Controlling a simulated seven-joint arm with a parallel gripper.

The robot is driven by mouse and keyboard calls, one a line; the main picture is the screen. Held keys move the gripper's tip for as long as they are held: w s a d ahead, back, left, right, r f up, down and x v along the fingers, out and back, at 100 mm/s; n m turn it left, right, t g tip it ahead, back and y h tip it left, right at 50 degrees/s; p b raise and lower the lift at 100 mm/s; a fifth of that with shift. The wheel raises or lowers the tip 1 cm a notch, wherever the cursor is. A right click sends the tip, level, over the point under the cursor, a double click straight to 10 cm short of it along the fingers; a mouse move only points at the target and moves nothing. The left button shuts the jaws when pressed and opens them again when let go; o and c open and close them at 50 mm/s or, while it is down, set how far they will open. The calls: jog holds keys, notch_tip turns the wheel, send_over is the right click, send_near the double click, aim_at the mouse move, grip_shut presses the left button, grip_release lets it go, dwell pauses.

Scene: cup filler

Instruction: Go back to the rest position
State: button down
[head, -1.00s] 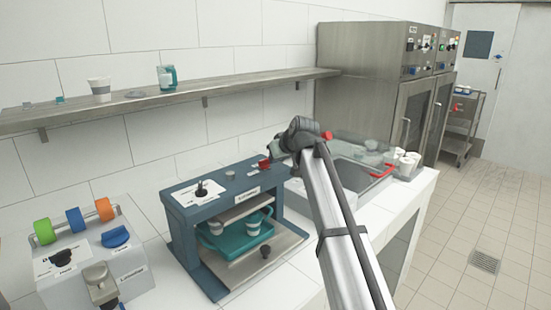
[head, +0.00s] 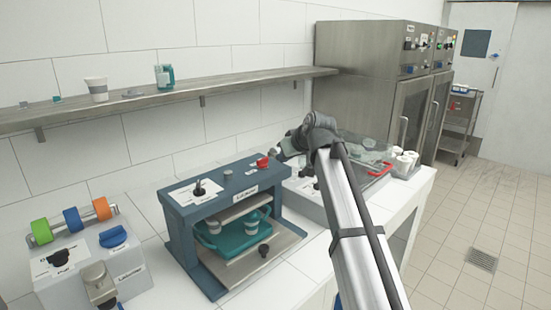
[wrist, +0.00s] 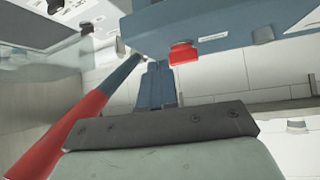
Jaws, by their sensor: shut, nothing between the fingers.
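My gripper (wrist: 160,82) is shut and empty in the wrist view, its two blue-grey fingers together. A red knob (wrist: 184,52) on the blue machine shows just beyond and to the right of the fingertips. In the head view my arm reaches up from the lower right and bends over the counter. Its end is at the right side of the blue machine (head: 180,222), close to the red knob (head: 262,161). The fingertips are too small there to make out, and I cannot tell whether they touch anything.
A teal tray (head: 228,246) with cups is inside the blue machine. A rod with a red grip (wrist: 72,133) runs close left of my fingers. White cups (head: 403,163) stand at the counter's right end. A grey dispenser (head: 85,270) stands at left, below a shelf (head: 160,97).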

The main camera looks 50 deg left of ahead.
jog(key=w+v, duration=0.1)
jog(key=v, duration=0.6)
jog(key=shift+w+d, duration=0.2)
